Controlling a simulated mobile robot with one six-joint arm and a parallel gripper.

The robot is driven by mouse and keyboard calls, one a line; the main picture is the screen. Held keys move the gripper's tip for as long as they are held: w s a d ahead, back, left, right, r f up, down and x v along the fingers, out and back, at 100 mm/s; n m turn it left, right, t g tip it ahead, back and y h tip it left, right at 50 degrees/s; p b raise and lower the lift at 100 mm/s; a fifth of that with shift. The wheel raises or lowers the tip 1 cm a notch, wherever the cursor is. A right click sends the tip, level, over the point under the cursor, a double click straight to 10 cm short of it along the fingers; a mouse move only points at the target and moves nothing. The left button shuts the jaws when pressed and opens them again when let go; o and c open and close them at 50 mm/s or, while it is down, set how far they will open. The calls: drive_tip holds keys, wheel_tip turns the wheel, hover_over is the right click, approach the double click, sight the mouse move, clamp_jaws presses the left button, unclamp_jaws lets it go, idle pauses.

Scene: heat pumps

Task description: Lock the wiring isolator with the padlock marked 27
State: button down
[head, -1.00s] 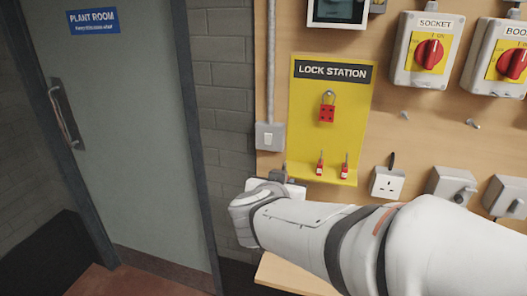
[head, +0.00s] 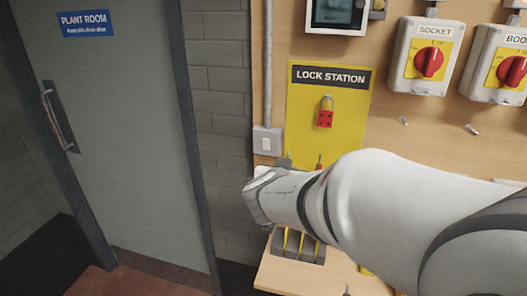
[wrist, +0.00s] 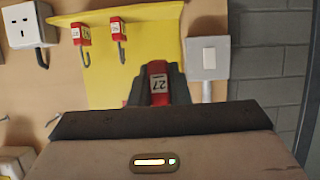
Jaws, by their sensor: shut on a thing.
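My gripper (wrist: 158,88) is shut on a red padlock marked 27 (wrist: 158,82) in the wrist view, with the label facing the camera. Its shackle is hidden. The held padlock is in front of the yellow lock station board (head: 300,125), near its lower edge. In the head view my arm hides most of the gripper and the padlock. Two other red padlocks (wrist: 80,35) (wrist: 117,28) show at the yellow shelf in the wrist view. No isolator labelled wiring is in view; the socket isolator (head: 428,62) and one labelled "BOO…" (head: 514,68) are at upper right.
A red hasp (head: 325,118) hangs on the lock station. A light switch (head: 267,140) is close to the left of the board. A grey rack with yellow slots (head: 300,247) stands on the wooden ledge below my arm. Pegs (head: 471,129) stick out at right.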

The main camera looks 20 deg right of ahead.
drive_tip(key=w+d, duration=0.2)
drive_tip(key=w, duration=0.1)
drive_tip(key=w+d, duration=0.2)
drive_tip(key=w, duration=0.1)
drive_tip(key=w+d, duration=0.3)
drive_tip(key=w, duration=0.1)
drive_tip(key=shift+f, duration=0.1)
wheel_tip(320, 180, down, 2)
drive_tip(key=shift+f+b, duration=0.25)
drive_tip(key=shift+b, duration=0.55)
wheel_tip(320, 180, down, 2)
drive_tip(key=shift+f+b, duration=0.25)
drive_tip(key=shift+b, duration=0.2)
drive_tip(key=shift+w+f, duration=0.2)
drive_tip(key=shift+f, duration=0.5)
drive_tip(key=shift+f, duration=0.1)
drive_tip(key=shift+f, duration=0.3)
drive_tip(key=c, duration=1.4)
unclamp_jaws()
drive_tip(key=shift+r, duration=0.1)
drive_tip(key=shift+o, duration=0.2)
